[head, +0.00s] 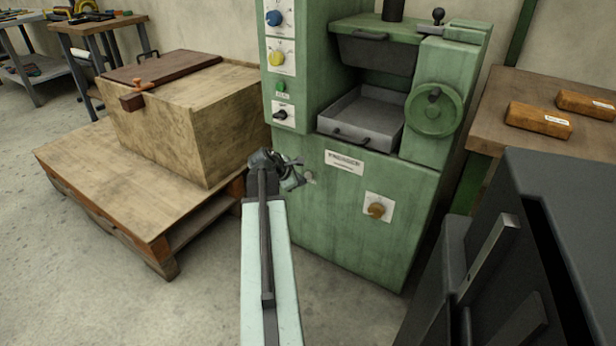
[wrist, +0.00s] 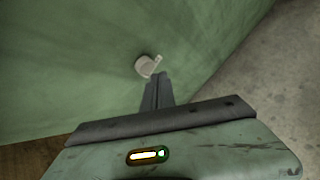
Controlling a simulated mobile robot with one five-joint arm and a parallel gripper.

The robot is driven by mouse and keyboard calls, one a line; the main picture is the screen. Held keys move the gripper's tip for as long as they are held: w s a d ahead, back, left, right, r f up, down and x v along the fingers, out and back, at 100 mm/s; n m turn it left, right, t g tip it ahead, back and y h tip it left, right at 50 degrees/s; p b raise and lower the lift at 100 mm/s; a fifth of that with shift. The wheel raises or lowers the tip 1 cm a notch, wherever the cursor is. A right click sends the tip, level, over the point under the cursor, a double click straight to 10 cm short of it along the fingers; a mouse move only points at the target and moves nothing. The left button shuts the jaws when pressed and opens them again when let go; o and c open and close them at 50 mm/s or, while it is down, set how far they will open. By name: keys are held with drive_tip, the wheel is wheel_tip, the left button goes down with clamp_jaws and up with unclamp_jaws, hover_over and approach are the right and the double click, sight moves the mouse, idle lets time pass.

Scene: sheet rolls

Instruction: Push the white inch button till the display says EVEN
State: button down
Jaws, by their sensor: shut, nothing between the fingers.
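The white inch button (head: 310,176) is a small pale round knob on the front of the green machine (head: 345,215), left of an orange knob. In the wrist view the button (wrist: 145,66) stands out from the green panel just beyond my fingertips. My gripper (head: 301,178) is shut and empty, and its tips (wrist: 158,76) sit beside the button's lower right edge. I cannot tell whether they touch it.
A wooden crate (head: 160,125) on a pallet (head: 140,225) stands to the left. An orange knob (head: 376,209) is on the machine front. A dark cabinet (head: 530,260) stands at the right. A bench (head: 490,105) with wooden blocks is behind it. The floor at the front left is clear.

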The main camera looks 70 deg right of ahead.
drive_tip(key=shift+a, duration=0.15)
drive_tip(key=a, duration=0.2)
drive_tip(key=w+a, duration=0.1)
drive_tip(key=a, duration=0.1)
drive_tip(key=shift+w+a, duration=0.15)
drive_tip(key=shift+a, duration=0.25)
idle(0.6)
